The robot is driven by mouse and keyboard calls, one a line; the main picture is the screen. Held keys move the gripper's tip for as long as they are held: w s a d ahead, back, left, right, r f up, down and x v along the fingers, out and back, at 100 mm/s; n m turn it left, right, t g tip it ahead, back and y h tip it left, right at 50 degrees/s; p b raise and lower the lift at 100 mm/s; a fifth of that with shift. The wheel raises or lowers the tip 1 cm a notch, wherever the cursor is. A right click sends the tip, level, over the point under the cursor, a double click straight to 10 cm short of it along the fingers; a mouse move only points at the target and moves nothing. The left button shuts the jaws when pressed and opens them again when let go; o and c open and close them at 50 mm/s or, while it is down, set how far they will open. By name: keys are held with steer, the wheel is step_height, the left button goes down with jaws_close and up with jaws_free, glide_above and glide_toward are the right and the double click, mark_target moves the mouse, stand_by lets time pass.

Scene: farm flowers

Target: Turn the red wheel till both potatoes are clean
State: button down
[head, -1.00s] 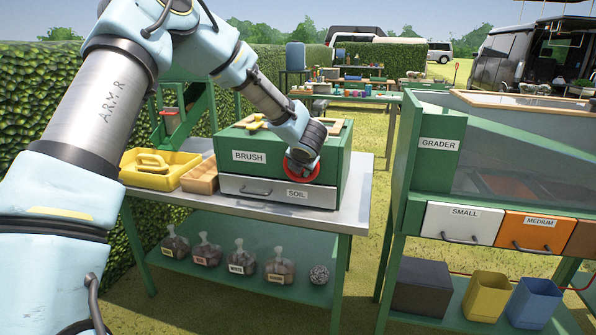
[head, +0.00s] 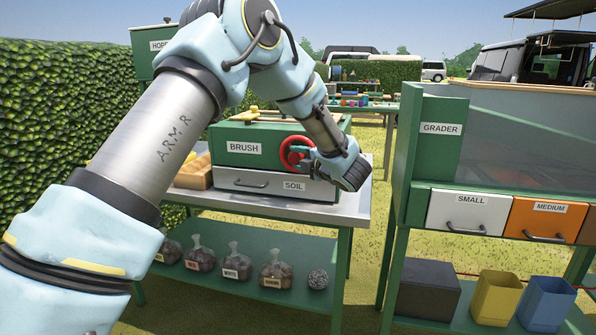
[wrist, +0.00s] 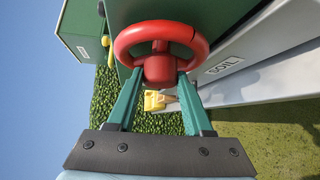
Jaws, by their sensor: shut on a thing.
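The red wheel (head: 293,153) is on the front of the green box labelled BRUSH (head: 232,150), above the drawer labelled SOIL (head: 240,184). My gripper (head: 306,163) is at the wheel from the right side. In the wrist view the red wheel (wrist: 160,42) sits at the tips of both fingers, and my gripper (wrist: 158,80) is shut on the wheel's hub, between the two green fingers. The potatoes do not show in either view.
A wooden tray (head: 193,173) stands left of the box on the grey table (head: 330,212). Several labelled bags (head: 237,264) sit on the lower shelf. The green grader (head: 427,160) stands to the right, across a grassy gap.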

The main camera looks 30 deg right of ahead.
steer(key=f+m+t+b, duration=0.1)
steer(key=m+t+b, duration=0.1)
steer(key=b, duration=0.3)
steer(key=shift+f+m+t, duration=0.2)
steer(key=shift+m+t, duration=0.2)
steer(key=m+t+b, duration=0.1)
steer(key=m+b, duration=0.1)
steer(key=b, duration=0.1)
steer(key=m+t+h+b, duration=0.1)
steer(key=m+t+b, duration=0.1)
steer(key=b, duration=0.1)
steer(key=shift+f, duration=0.2)
steer(key=m+t+h+b, duration=0.1)
steer(key=m+b, duration=0.1)
steer(key=m+t+h+b, duration=0.1)
steer(key=m+h+b, duration=0.1)
steer(key=m+b, duration=0.1)
steer(key=shift+w+a, duration=0.15)
steer(key=shift+r+m+h+b, duration=0.1)
steer(key=shift+m+h+b, duration=0.65)
steer(key=shift+m+h, duration=0.5)
steer(key=shift+r+m+h, duration=0.1)
steer(key=shift+m+h, duration=0.25)
steer(key=shift+m, duration=0.1)
steer(key=shift+c, duration=1.5)
jaws_free()
steer(key=v, duration=1)
steer(key=shift+f, duration=0.4)
